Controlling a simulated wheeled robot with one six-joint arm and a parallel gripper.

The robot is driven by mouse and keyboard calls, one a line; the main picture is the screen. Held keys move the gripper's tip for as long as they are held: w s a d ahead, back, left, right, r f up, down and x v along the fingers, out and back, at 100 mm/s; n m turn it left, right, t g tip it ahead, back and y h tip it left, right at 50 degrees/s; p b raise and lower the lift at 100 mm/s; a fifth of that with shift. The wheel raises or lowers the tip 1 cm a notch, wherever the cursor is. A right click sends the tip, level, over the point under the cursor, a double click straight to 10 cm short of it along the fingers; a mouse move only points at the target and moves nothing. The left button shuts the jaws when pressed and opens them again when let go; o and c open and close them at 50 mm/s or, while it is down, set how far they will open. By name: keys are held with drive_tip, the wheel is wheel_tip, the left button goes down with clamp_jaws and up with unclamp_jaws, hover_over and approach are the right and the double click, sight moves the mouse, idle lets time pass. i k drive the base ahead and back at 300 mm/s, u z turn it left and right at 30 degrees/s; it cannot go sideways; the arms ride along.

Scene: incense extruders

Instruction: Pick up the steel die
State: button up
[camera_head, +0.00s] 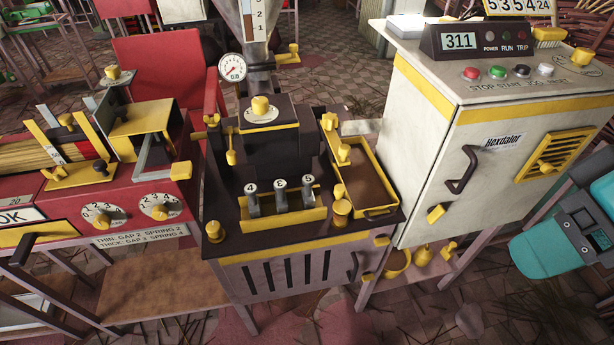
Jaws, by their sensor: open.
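Several small upright grey metal pieces stand in a row in a yellow-fronted rack (284,220) on the dark top of the middle machine. The left piece (253,203) has a tag reading 4.
A yellow-rimmed tray (372,208) of brown material lies right of the rack. A yellow-knobbed dark block (268,140) and a pressure gauge (232,69) rise behind it. A white cabinet (425,150) stands right, a red machine (135,200) left. A teal object (548,245) is at far right.

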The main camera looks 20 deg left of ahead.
sight(308, 201)
drive_tip(key=z, duration=0.05)
drive_tip(key=k, duration=1.1)
drive_tip(key=u, duration=0.8)
drive_tip(key=i, duration=1.25)
drive_tip(key=z, duration=0.25)
